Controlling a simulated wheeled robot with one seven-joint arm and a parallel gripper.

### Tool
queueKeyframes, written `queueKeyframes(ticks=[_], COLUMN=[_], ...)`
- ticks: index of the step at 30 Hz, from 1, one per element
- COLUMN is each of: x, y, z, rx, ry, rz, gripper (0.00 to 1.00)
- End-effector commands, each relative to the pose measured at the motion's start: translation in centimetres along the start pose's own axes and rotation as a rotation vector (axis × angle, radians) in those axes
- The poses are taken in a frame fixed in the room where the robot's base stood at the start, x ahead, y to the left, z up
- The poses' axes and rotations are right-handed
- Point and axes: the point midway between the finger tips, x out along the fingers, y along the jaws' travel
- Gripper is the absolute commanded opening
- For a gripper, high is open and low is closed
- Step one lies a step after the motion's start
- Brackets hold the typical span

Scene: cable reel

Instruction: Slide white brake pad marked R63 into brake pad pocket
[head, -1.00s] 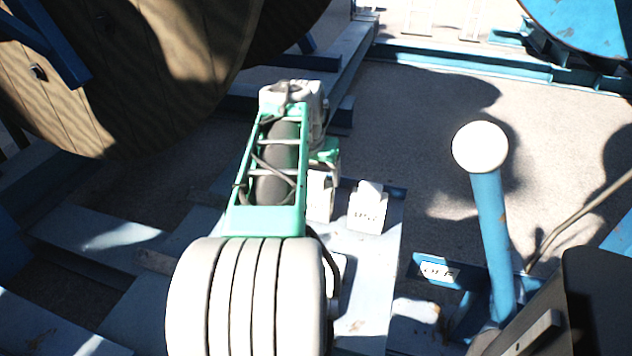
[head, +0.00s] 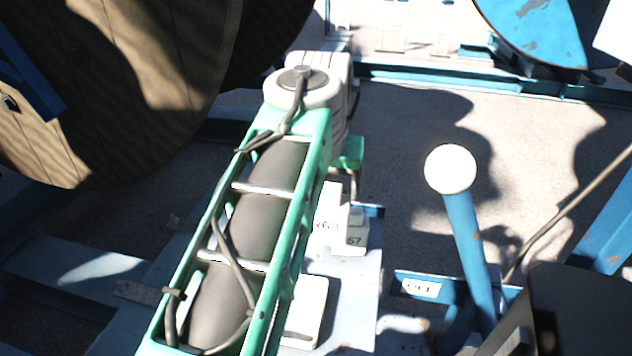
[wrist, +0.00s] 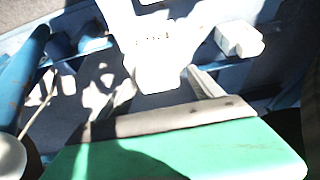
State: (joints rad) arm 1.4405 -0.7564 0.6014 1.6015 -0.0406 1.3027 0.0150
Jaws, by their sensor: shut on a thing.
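The white brake pad marked R63 (head: 328,212) shows beside my forearm in the head view, its left side hidden by the arm. I cannot make out the brake pad pocket in either view.
A white block ending in 57 (head: 356,240) stands just right of R63 on the pale bench (head: 350,325). A blue lever with a white ball (head: 450,168) rises at right, near a labelled blue bracket (head: 418,287). A large wooden reel (head: 110,80) stands at left.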

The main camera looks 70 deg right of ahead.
Motion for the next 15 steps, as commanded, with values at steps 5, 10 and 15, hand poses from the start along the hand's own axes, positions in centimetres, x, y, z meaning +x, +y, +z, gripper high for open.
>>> queueKeyframes(ticks=[5, 10, 15], x=[-0.70, -0.70, -0.95], y=[0.53, 0.51, 0.50], z=[0.27, 0.27, 0.15], rx=[0.000, 0.000, 0.000], ry=[0.006, 0.005, 0.006], rz=[0.001, 0.001, 0.001], gripper=[0.03, 0.03, 0.03])
